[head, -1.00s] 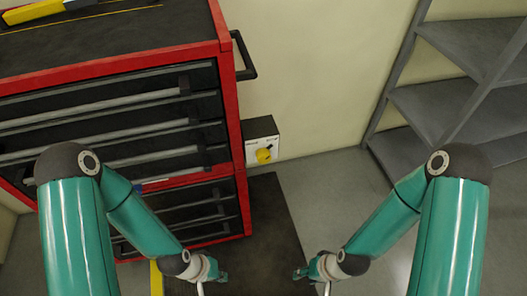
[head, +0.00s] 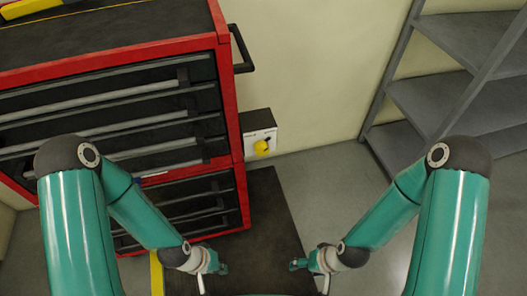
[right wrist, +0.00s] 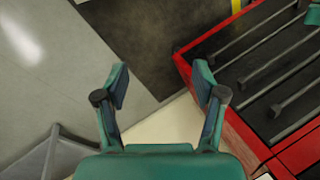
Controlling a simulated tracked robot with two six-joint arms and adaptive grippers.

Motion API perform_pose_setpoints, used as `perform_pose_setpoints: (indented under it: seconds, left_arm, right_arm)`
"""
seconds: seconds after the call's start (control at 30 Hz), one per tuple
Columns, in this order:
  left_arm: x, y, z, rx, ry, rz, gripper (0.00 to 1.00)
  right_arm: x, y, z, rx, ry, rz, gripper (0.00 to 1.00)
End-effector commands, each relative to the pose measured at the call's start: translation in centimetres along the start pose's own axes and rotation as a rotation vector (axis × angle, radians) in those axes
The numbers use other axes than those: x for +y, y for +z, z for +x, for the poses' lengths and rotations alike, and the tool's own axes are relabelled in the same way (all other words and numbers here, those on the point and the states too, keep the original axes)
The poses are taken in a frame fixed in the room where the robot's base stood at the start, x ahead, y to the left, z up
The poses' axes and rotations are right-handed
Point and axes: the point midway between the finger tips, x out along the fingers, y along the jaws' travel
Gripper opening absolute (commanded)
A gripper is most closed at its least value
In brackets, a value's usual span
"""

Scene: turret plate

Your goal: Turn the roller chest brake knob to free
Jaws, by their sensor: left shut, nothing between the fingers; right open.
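The yellow brake knob (head: 262,147) sits on a small box with a pale front plate (head: 264,137), beside the right side of the red and black roller chest (head: 232,140). The plate's marking is too small to read. My left gripper (head: 222,268) is shut and empty, low in front of the chest. My right gripper (head: 293,265) is below and right of the knob, well apart from it. In the right wrist view my right gripper (right wrist: 163,85) is open with nothing between its fingers. The knob does not show clearly there.
A grey shelf rack (head: 400,95) stands at the right. A black handle (head: 243,50) juts from the chest's upper right side. A dark mat (head: 270,220) lies on the floor before the chest, with a yellow strip (head: 156,275). Grey floor is clear between mat and rack.

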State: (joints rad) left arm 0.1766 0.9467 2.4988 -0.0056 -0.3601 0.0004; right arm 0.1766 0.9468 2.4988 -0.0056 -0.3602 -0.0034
Motion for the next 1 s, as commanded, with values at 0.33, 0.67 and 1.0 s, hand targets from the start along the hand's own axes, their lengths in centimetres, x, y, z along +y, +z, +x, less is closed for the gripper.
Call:
perform_pose_setpoints:
  seconds: [0.33,0.67,1.0]
  left_arm:
    - [-0.3,0.0,0.8,0.001,0.000,0.000,0.00]
    - [-3.6,-0.1,9.9,0.000,0.000,0.000,0.00]
    - [-7.9,-0.1,21.8,0.000,0.000,0.000,0.00]
  right_arm:
    - [1.5,-6.3,-1.2,0.265,0.089,-0.150,0.72]
    - [-0.5,-16.9,-4.3,0.745,0.226,-0.362,0.72]
    - [-7.6,-19.2,-8.8,1.214,0.183,-0.492,0.72]
